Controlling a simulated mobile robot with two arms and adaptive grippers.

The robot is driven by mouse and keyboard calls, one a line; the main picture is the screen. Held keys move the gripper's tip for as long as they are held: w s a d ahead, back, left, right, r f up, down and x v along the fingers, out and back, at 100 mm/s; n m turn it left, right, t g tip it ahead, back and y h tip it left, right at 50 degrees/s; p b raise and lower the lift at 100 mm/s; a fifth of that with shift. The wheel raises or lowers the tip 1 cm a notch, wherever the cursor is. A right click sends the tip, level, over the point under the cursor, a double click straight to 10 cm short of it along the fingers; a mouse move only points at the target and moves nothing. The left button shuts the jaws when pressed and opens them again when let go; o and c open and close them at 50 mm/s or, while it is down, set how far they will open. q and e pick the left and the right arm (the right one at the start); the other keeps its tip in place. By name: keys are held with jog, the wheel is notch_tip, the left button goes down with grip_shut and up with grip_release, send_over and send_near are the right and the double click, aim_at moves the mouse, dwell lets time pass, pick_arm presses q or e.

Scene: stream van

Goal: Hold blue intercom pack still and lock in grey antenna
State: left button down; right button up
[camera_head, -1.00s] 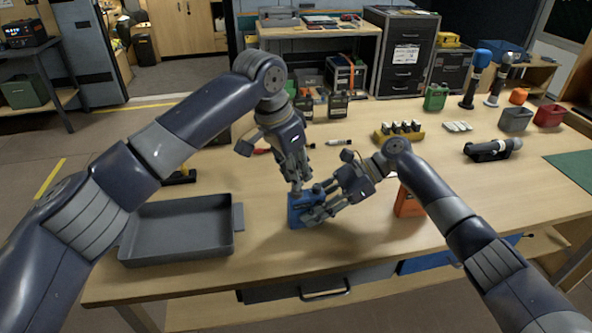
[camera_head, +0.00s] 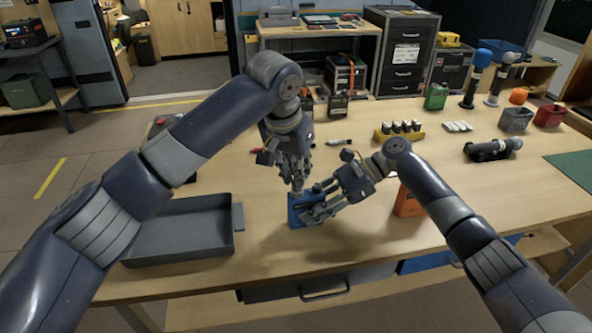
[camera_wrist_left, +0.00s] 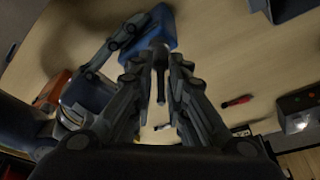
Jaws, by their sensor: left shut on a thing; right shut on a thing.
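The blue intercom pack (camera_head: 295,211) stands on the near part of the workbench, and its blue body also shows in the left wrist view (camera_wrist_left: 160,24). My right gripper (camera_head: 312,211) is shut on the pack from the right, its fingers covering part of it. My left gripper (camera_head: 297,187) is directly above the pack, pointing down, shut on the grey antenna (camera_wrist_left: 160,82). In the left wrist view the antenna is a dark rod between the fingers, its end at the pack's top. Whether it is fully seated is hidden.
An empty grey tray (camera_head: 180,262) lies left of the pack. An orange pack (camera_head: 406,202) stands to the right, behind my right forearm. A black microphone (camera_head: 492,149), a yellow rack (camera_head: 400,132) and a green can (camera_head: 436,97) are farther off. Bare bench lies in front of the pack.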

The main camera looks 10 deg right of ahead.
pick_arm(q)
jog(key=shift+n, duration=0.7)
jog(key=n+y, duration=0.1)
jog(key=n, duration=0.1)
jog(key=shift+n+t, duration=0.3)
jog(key=shift+n, duration=0.1)
jog(key=c, duration=1.5)
grip_release()
jog(key=shift+r, duration=0.1)
jog(key=v, duration=1.1)
jog(key=shift+s+d+r, duration=0.1)
jog(key=shift+s+r, duration=0.1)
jog(key=shift+r, duration=0.2)
